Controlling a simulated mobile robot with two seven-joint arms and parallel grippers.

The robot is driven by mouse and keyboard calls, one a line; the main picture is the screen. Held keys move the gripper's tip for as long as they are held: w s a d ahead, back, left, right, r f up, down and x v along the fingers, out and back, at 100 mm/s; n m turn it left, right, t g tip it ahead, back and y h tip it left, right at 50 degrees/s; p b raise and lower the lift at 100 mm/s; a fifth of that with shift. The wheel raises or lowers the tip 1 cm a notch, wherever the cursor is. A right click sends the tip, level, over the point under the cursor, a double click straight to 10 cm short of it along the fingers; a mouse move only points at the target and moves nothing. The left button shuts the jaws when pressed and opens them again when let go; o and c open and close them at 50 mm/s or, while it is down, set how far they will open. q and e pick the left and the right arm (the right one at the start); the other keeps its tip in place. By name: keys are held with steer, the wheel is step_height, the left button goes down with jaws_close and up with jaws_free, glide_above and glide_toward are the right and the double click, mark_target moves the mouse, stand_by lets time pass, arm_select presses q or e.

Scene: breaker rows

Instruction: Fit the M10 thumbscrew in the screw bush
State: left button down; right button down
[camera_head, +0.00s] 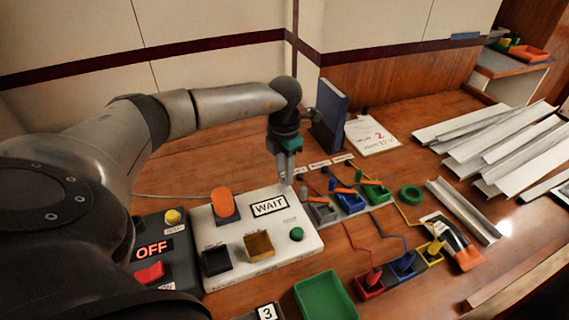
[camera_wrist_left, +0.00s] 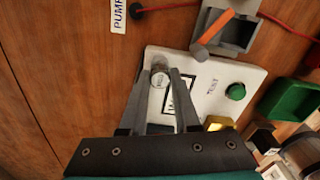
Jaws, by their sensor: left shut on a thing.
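My left gripper (camera_head: 284,178) points down at the back right corner of the white WAIT box (camera_head: 222,238). In the left wrist view its two fingers (camera_wrist_left: 160,76) are closed on a round silver knob with small lettering (camera_wrist_left: 159,79), which looks like the M10 thumbscrew. The knob is over or at the corner of the white box, which also shows in the wrist view (camera_wrist_left: 215,62). The screw bush is not clearly seen. The knob and fingers cover that spot, so I cannot tell whether the screw sits in a hole. My right gripper is not in view.
The box carries an orange cylinder (camera_head: 222,202), a green button (camera_head: 296,234) and a yellow tray (camera_head: 259,246). A grey OFF box (camera_head: 160,250) stands left. Coloured sockets with cables, including a blue one (camera_head: 350,203), lie close right. A blue binder (camera_head: 330,115) stands behind.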

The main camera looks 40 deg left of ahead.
arm_select(q)
steer(key=c, duration=0.6)
jaws_free()
steer(key=shift+o, duration=0.2)
step_height(320, 180, up, 8)
steer(key=shift+w+f+p, duration=0.1)
steer(key=shift+p, duration=0.85)
step_height(320, 180, up, 7)
steer(key=p, duration=0.1)
steer(key=shift+r, duration=0.2)
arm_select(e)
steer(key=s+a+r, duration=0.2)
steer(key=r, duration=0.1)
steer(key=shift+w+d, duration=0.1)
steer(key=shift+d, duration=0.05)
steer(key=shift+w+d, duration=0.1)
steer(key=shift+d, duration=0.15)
